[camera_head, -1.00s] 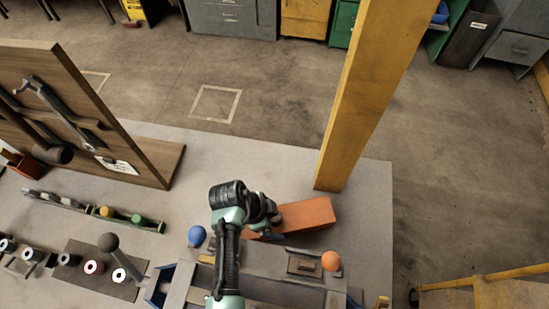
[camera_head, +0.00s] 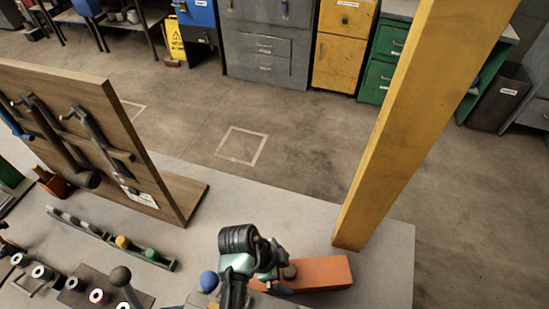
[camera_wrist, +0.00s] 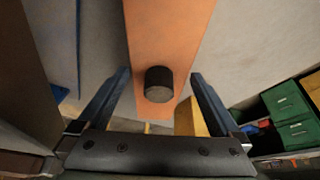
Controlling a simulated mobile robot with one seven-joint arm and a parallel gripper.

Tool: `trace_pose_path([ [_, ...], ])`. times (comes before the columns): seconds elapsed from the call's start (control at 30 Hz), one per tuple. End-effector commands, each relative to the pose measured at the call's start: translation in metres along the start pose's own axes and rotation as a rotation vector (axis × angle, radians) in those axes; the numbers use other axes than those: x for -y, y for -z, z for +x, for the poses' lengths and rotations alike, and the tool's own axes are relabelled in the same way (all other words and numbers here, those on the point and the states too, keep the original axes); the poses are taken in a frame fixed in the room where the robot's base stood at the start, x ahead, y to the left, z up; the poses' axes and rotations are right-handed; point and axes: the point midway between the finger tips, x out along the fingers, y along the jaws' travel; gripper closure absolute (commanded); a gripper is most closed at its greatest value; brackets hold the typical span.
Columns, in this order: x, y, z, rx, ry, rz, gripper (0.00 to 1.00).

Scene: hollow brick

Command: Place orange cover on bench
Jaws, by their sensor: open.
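The orange cover (camera_head: 322,272) is a long flat block with a short dark round knob (camera_wrist: 158,84) on top. It lies on the grey bench (camera_head: 385,285) beside the foot of the yellow post. My gripper (camera_wrist: 158,92) is open, with one finger on each side of the knob in the wrist view and gaps between. In the head view my gripper (camera_head: 273,282) is at the cover's left end and hides part of it. The cover's surface (camera_wrist: 168,30) runs away from the fingers in the wrist view.
A yellow post (camera_head: 400,140) rises just behind the cover. A wooden tool board (camera_head: 95,140) stands at the left. A blue ball knob (camera_head: 208,281) is left of my gripper. A lever with a dark knob (camera_head: 120,276) stands farther left. Bare bench lies behind my gripper.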

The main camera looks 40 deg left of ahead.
Motion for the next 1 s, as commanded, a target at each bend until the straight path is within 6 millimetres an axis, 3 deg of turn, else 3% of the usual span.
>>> trace_pose_path([
  [0.2,0.001,0.000,-0.047,0.000,0.005,0.002,0.00],
  [0.4,0.001,0.000,-0.079,-0.001,0.003,0.002,0.00],
  [0.6,0.000,0.000,-0.091,0.000,-0.001,0.001,0.00],
  [1.0,0.000,0.000,-0.091,0.000,-0.001,0.001,0.00],
])
